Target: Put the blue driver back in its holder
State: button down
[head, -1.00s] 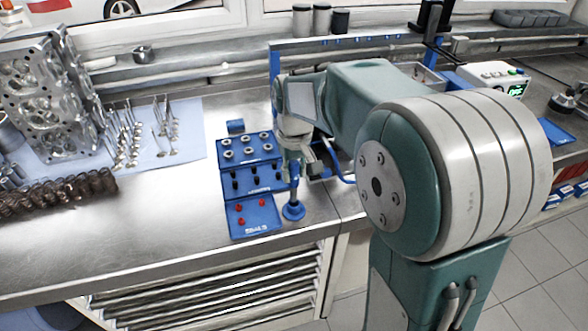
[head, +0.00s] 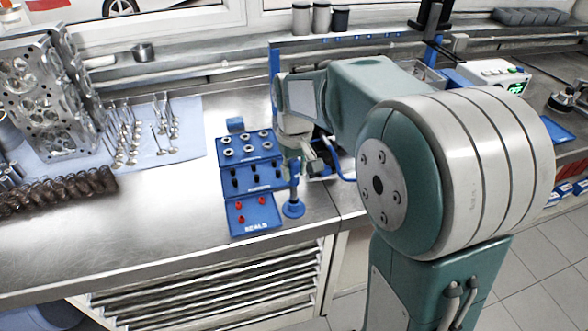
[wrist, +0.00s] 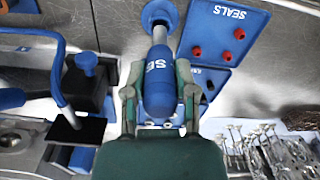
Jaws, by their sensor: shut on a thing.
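The blue driver (wrist: 159,88) is held in my gripper (wrist: 158,92); the wrist view shows the fingers on both sides of its blue handle. A pale metal shaft (wrist: 159,35) runs from the handle to a blue disc end (wrist: 160,12). In the head view, the driver points down with its disc (head: 293,209) low over or on the bench; I cannot tell if it touches. My gripper (head: 293,165) is partly hidden by my arm there. A black block with a blue knob (wrist: 87,65) stands left of the gripper in the wrist view. I cannot identify the driver's holder with certainty.
The stepped blue SEALS rack (head: 240,222) is just left of the driver, with rings, black pieces and red pieces. A blue curved bar (head: 343,175) is to the right. Valves (head: 160,130) and a cylinder head (head: 50,95) are further left. Bare bench lies left of the rack.

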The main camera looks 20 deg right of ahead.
aim_at(294, 181)
jog(key=shift+f, duration=1.9)
dwell(0.8)
jog(key=shift+c, duration=1.6)
grip_release()
jog(key=shift+r, duration=0.15)
notch_tip(294, 181, up, 12)
jog(key=shift+f, duration=0.25)
jog(key=shift+s+r, duration=0.25)
jog(key=shift+s, duration=0.15)
jog(key=s+f+m+t, duration=0.2)
jog(key=s+t, duration=0.3)
jog(key=s, duration=1.4)
jog(key=shift+s+f+t, duration=0.15)
jog(key=shift+s+t, duration=0.15)
jog(key=shift+s, duration=0.1)
